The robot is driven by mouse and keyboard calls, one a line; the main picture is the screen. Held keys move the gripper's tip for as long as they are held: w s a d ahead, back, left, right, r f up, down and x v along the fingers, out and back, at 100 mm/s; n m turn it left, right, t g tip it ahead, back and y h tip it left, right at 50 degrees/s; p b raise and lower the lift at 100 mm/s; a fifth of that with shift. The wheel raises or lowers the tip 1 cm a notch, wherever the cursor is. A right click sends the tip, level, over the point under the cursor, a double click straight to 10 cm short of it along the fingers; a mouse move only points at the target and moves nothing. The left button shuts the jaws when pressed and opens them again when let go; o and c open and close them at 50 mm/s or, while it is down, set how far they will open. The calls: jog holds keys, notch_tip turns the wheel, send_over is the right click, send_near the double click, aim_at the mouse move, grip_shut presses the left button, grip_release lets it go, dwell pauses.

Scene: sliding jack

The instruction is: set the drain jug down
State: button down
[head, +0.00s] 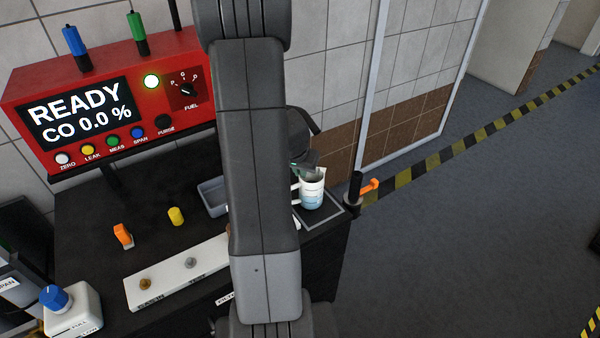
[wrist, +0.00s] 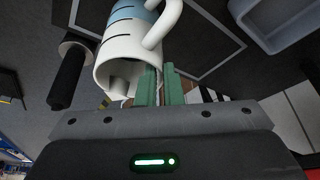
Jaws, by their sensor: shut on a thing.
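The drain jug (head: 312,192) is white with a blue band or blue contents low on its side. In the head view it appears upright at the right end of the black bench, over a light-outlined square (head: 326,221). My gripper (head: 302,171) is at the jug's upper left, partly hidden behind my arm. I cannot tell whether the jug's base touches the surface.
A black post (head: 355,190) with an orange lever stands right of the jug at the bench corner. A grey-blue tray (head: 211,197) lies to the left. A white strip (head: 180,272), a yellow cylinder (head: 176,216) and an orange piece (head: 123,235) are further left.

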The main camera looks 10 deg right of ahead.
jog(key=shift+f, duration=0.15)
jog(key=c, duration=2)
grip_release()
jog(key=shift+f, duration=0.1)
jog(key=o, duration=0.4)
jog(key=shift+r, duration=0.3)
jog(key=v, duration=1.2)
jog(key=shift+f+p, duration=0.1)
jog(key=shift+p, duration=0.3)
jog(key=shift+f, duration=0.1)
